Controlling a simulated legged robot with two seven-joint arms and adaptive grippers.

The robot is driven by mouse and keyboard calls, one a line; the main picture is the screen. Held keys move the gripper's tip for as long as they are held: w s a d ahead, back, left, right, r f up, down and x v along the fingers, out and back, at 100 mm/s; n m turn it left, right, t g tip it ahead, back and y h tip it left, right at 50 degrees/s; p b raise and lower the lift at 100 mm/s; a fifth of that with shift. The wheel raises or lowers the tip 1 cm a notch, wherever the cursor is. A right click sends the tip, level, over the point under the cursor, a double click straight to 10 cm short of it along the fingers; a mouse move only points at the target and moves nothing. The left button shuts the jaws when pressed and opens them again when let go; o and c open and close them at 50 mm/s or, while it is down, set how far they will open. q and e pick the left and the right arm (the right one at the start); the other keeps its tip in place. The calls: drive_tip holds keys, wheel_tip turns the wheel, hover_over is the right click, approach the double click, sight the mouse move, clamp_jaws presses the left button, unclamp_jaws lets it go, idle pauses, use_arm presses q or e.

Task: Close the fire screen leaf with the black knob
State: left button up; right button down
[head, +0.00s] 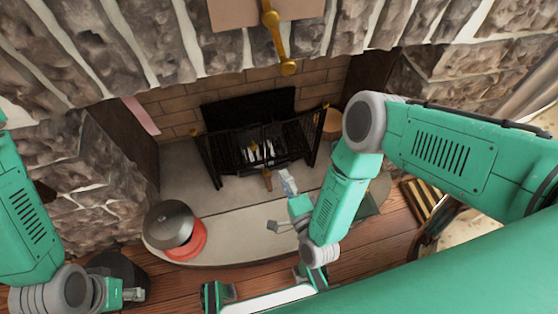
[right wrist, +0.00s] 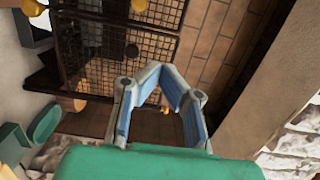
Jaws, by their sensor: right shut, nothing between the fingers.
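The black mesh fire screen (head: 262,148) stands on the hearth in front of the firebox, with a leaf angled out at each side. The mesh also fills the upper left of the right wrist view (right wrist: 155,50). My right gripper (head: 287,181) is shut and empty, in front of the screen; its blue-padded fingers meet at the tips in the wrist view (right wrist: 160,70). My left gripper (head: 132,294) is low at left, away from the screen; its jaw state is unclear.
A dark round lid or pot (head: 169,222) and a red ring-like item (head: 188,243) lie on the left of the pale hearth (head: 230,220). Stone walls flank the fireplace. A brass bar (head: 273,35) hangs above. The hearth's middle is mostly clear.

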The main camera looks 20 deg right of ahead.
sight(269, 136)
drive_tip(key=w+b, duration=0.1)
drive_tip(key=w, duration=0.2)
drive_tip(key=w+b, duration=0.1)
drive_tip(key=w, duration=0.3)
drive_tip(key=w+b, duration=0.2)
drive_tip(key=w, duration=0.2)
drive_tip(key=shift+w+a+f, duration=0.15)
drive_tip(key=shift+a+f, duration=0.05)
drive_tip(key=shift+a, duration=0.05)
drive_tip(key=shift+w+a+r, duration=0.15)
drive_tip(key=shift+w+a, duration=0.15)
drive_tip(key=shift+w, duration=0.35)
drive_tip(key=shift+d, duration=0.2)
